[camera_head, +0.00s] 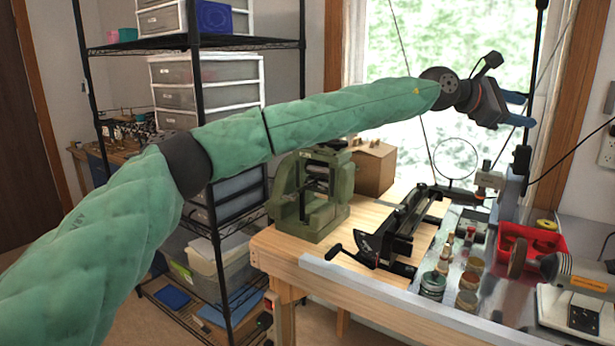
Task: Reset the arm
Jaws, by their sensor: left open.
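My left arm (330,117), in a green quilted sleeve, comes in from the lower left and reaches up and across to the right. It is stretched out nearly straight, in the air above the workbench. My left gripper (518,108) is at its end, in front of the window, with blue fingers apart and nothing seen between them. It is clear of the bench and its tools. My right arm and right gripper are not in view.
The wooden workbench (375,284) holds a green machine (308,195), a black hand-cranked tool (400,228), several small jars (433,285), a red tray (530,240) and a grinder (577,315). A black wire shelf (200,42) with drawers stands behind the arm at left.

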